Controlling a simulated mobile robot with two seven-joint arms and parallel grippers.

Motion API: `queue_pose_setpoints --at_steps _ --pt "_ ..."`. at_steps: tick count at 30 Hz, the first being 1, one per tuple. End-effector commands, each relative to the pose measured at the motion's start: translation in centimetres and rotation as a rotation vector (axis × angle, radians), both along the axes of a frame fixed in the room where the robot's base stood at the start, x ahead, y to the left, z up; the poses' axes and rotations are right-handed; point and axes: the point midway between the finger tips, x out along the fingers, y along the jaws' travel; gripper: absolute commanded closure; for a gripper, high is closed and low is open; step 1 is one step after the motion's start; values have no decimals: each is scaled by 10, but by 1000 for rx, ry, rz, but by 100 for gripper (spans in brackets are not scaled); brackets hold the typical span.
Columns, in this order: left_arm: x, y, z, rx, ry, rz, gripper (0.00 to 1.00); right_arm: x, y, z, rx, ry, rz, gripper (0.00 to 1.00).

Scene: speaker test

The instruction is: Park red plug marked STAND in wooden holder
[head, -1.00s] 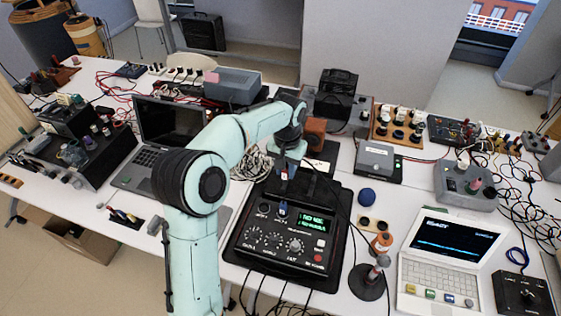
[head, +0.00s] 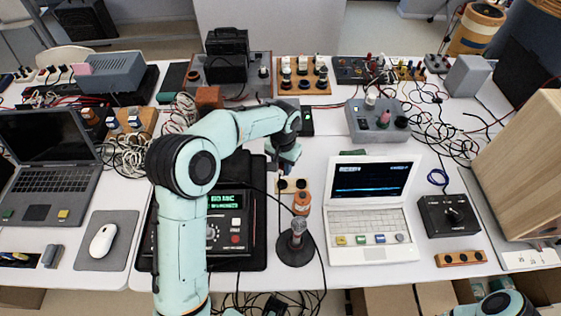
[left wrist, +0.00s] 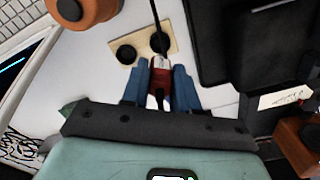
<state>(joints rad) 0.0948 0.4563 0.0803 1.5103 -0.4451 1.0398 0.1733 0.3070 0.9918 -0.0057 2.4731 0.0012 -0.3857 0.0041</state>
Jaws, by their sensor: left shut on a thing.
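My left gripper (head: 283,170) is above the table beside the small wooden holder (head: 300,186). In the left wrist view its blue fingers (left wrist: 161,85) are shut on a red plug (left wrist: 160,77) with a pale end and a dark cable. The wooden holder (left wrist: 143,46) is a light block with two dark round spots, just beyond the fingertips. Whether the plug touches it I cannot tell. No lettering on the plug is readable. In the head view the plug is not clearly visible. My right gripper is out of view.
A black device (head: 235,225) with a green display stands left of the holder. An orange object (head: 302,202) and a round-based stand (head: 296,245) are close in front. A white laptop (head: 372,205) is to the right. Cables cross here.

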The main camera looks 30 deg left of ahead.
Motion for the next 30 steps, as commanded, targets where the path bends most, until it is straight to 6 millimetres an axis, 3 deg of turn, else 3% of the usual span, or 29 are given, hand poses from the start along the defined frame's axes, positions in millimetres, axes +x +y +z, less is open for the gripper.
queue_pose_setpoints --at_steps 30 --pt "0 0 -61 0 0 1 100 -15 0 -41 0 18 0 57"
